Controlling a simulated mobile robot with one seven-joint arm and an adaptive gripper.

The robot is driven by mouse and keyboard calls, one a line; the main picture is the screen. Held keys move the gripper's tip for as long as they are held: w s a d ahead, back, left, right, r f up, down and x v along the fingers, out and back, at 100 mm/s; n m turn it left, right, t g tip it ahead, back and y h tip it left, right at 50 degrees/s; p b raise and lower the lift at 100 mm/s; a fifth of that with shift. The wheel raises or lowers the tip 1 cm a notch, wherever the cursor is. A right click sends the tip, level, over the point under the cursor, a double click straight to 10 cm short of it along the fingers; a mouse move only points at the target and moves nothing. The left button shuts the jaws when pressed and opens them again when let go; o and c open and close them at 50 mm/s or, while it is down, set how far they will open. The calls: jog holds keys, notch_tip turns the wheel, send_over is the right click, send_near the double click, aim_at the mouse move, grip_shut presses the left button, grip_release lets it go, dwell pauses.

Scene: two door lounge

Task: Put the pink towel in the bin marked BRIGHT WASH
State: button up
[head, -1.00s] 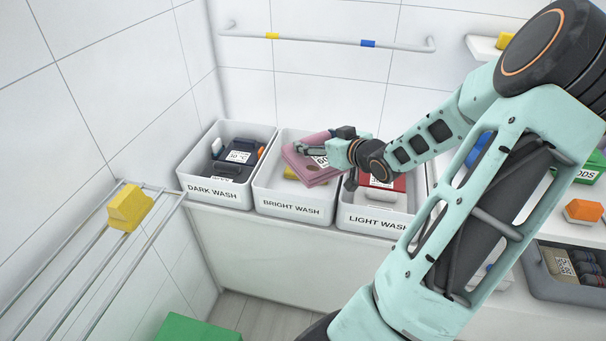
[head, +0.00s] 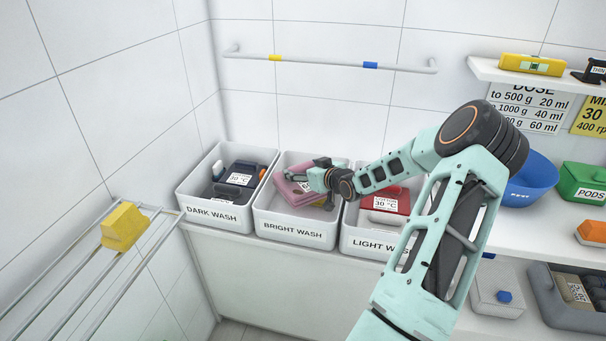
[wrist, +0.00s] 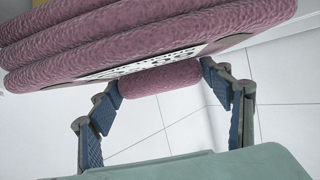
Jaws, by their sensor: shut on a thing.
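The pink towel (head: 292,189) is folded and tilted, inside the opening of the white bin marked BRIGHT WASH (head: 292,231). My gripper (head: 308,176) is shut on the towel and reaches in from the right over this bin. In the wrist view the towel (wrist: 150,38) shows as thick folded layers with a white printed label. A roll of it sits between the two blue-padded fingers of my gripper (wrist: 160,80). Whether the towel touches the bin floor is hidden.
The DARK WASH bin (head: 212,214) with dark items stands on the left. The LIGHT WASH bin (head: 372,244) with a red item stands on the right. A rail (head: 320,62) runs along the wall above.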

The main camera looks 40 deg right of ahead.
jog(key=shift+f, duration=0.6)
jog(key=shift+f+b, duration=0.45)
jog(key=shift+f, duration=0.1)
jog(key=o, duration=1.4)
jog(key=shift+r+p, duration=0.3)
jog(key=p+v, duration=0.1)
jog(key=v, duration=1.1)
jog(key=shift+s+r+p, duration=0.1)
jog(key=shift+r+p, duration=0.05)
jog(key=shift+p, duration=0.2)
